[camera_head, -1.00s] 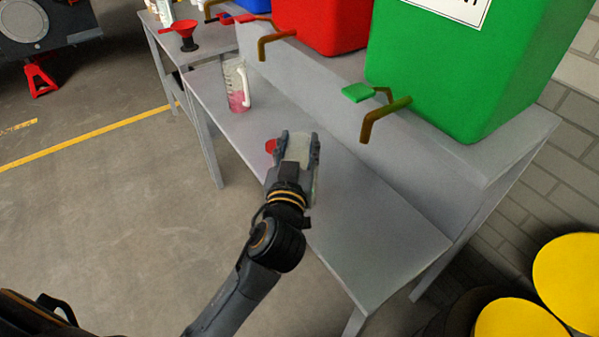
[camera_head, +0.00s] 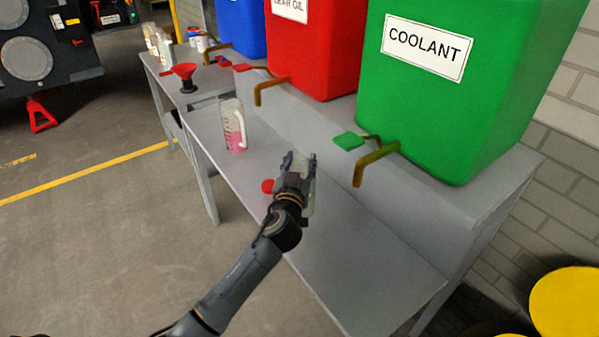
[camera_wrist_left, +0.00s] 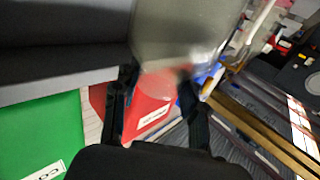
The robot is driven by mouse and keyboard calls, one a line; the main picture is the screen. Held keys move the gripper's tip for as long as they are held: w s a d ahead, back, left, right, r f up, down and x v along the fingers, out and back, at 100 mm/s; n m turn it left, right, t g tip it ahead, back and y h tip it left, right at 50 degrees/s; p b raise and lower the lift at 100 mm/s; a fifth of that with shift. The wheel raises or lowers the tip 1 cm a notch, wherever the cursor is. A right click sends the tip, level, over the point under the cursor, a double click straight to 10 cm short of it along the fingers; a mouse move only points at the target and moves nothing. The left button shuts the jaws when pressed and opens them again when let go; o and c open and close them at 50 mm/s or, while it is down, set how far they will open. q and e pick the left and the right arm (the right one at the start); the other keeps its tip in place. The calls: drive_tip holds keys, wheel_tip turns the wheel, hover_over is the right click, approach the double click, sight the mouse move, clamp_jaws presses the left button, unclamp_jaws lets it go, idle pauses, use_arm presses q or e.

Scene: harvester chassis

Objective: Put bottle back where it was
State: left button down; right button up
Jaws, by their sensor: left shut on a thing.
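My left gripper (camera_head: 300,166) is shut on a pale translucent bottle, above the grey bench (camera_head: 330,262) in the head view. The bottle is mostly hidden there by the fingers and wrist; a small red part (camera_head: 267,186) shows beside them, perhaps its cap. In the left wrist view the blurred grey bottle (camera_wrist_left: 185,32) sits between the fingers (camera_wrist_left: 156,88), with a reddish tint near them. Whether the bottle touches the bench I cannot tell. My right gripper is not in view.
A clear jug with pink liquid (camera_head: 233,130) stands farther along the bench. Green (camera_head: 455,115), red (camera_head: 318,55) and blue (camera_head: 240,25) tanks with taps stand on the raised ledge behind. Yellow drum tops (camera_head: 570,300) are lower right.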

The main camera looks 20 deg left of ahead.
use_arm(q)
drive_tip(key=shift+w+a+f, duration=0.15)
drive_tip(key=shift+w+f, duration=0.05)
drive_tip(key=shift+f, duration=0.1)
wheel_tip(320, 180, down, 3)
drive_tip(key=shift+w+f, duration=0.1)
drive_tip(key=shift+f, duration=0.05)
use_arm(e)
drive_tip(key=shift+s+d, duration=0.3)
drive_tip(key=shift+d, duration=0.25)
use_arm(q)
drive_tip(key=shift+f, duration=0.2)
drive_tip(key=c, duration=0.7)
unclamp_jaws()
drive_tip(key=shift+c, duration=0.2)
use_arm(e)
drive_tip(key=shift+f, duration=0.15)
